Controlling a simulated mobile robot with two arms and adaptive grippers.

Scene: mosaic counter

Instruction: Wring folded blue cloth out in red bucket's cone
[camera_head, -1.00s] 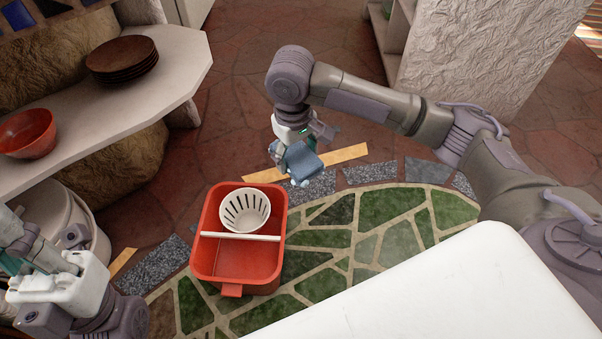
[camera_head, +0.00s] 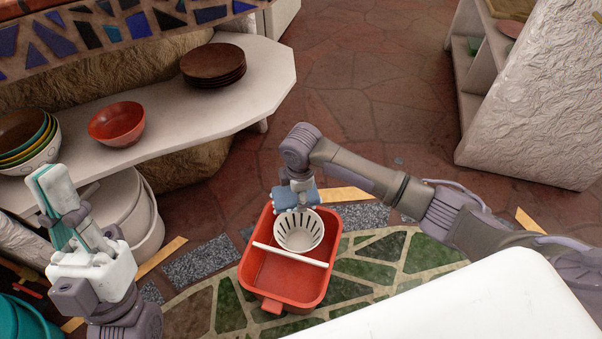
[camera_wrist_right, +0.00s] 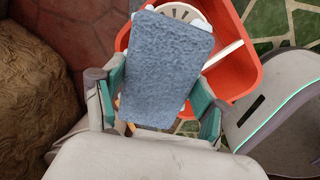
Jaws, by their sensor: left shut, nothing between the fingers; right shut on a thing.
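The red bucket (camera_head: 252,272) stands on the floor mosaic, with a white bar across its top. Its white slotted cone (camera_head: 300,233) sits in the far half; the near half looks empty. My right gripper (camera_head: 297,194) is shut on the folded blue cloth (camera_head: 283,198), at the cone's far rim in the head view. In the right wrist view the cloth (camera_wrist_right: 166,65) lies flat between the green finger pads and hides part of the cone (camera_wrist_right: 182,12). I cannot tell whether cloth and cone touch. My left gripper (camera_head: 50,180) is shut and empty, fingers pointing up, at the left.
A pale shelf (camera_head: 180,115) at upper left holds dark stacked plates (camera_head: 213,65), a red bowl (camera_head: 117,122) and nested bowls (camera_head: 28,145). White round containers stand below it. A rough white wall unit (camera_head: 525,110) stands at right. The floor between is open.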

